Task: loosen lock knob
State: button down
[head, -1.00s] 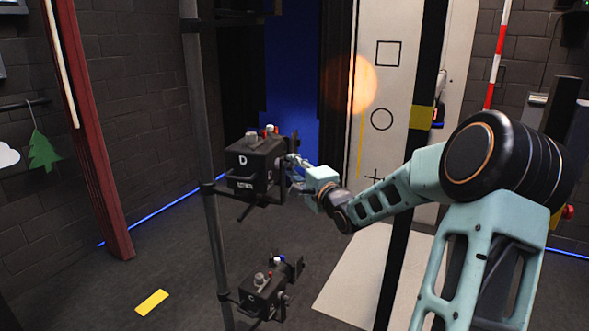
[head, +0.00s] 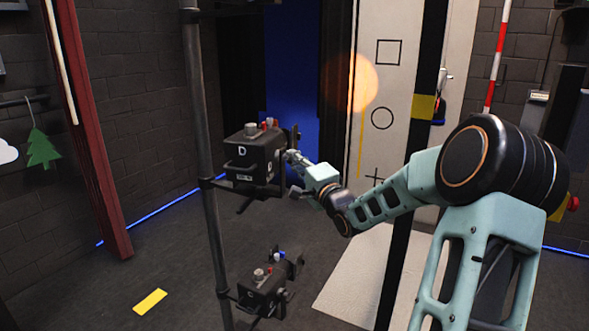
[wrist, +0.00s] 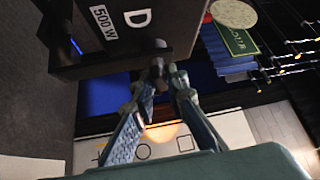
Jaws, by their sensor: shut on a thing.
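The black lamp marked D (head: 252,160) hangs on a dark vertical pole in the head view. Its D and 500 W labels also show in the wrist view, where its housing (wrist: 100,40) fills the upper left. My gripper (head: 291,157) is at the right side of this lamp. In the wrist view the two fingertips (wrist: 165,72) are closed on a small dark knob (wrist: 157,67) beneath the lamp's edge. The fingers hide part of the knob, and I cannot tell whether it has turned.
A second black lamp (head: 262,295) is lower on the same pole (head: 200,110). A dark post (head: 410,190) stands close behind my arm. A white panel with drawn shapes (head: 398,60) is at the back. Open floor lies left of the pole.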

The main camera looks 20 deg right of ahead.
jog(key=shift+w+d+f+n+g+y+b, duration=0.2)
jog(key=shift+n+g+y+b, duration=0.6)
jog(key=shift+n+y+b, duration=3.3)
jog(key=shift+w+d+f+n+g+y+b, duration=0.15)
jog(key=shift+n+g+y+b, duration=1.05)
jog(key=shift+n+y, duration=3.3)
jog(key=shift+w+d+f+n+g+y+b, duration=0.15)
jog(key=shift+n+g+y+b, duration=0.25)
jog(key=shift+n+y+b, duration=4.15)
jog(key=shift+r+n+g+h+p, duration=0.1)
jog(key=shift+n+g+h+p, duration=0.7)
jog(key=shift+n+p, duration=0.65)
jog(key=shift+n+g+h+p, duration=0.7)
jog(key=shift+n+h+p, duration=0.2)
jog(key=shift+n, duration=1)
jog(key=c, duration=2)
grip_release()
jog(key=shift+c, duration=0.2)
